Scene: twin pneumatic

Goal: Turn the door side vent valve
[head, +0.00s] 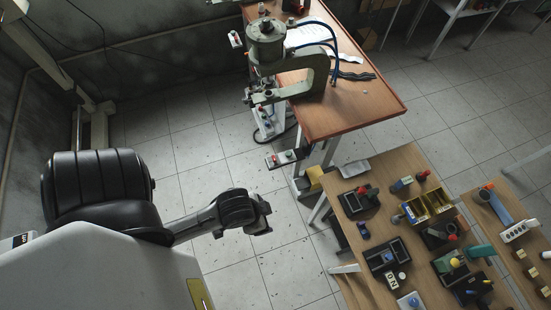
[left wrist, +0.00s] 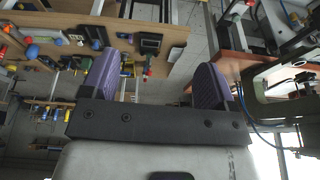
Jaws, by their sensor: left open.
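I cannot pick out the door side vent valve with certainty. A pneumatic press (head: 318,72) with a round grey cylinder head stands on the brown-topped bench (head: 365,112) in the head view. Small fittings sit low on its left side, too small to tell apart. Part of the press also shows at the right of the left wrist view (left wrist: 285,80). My left gripper (head: 265,213) is over the open floor, below and left of the bench, apart from everything. In the left wrist view its purple fingers (left wrist: 157,62) are spread with nothing between them. My right gripper is not in view.
A wooden table (head: 345,262) with several devices and yellow bins stands at the lower right. Blue hoses (head: 318,26) run by the press.

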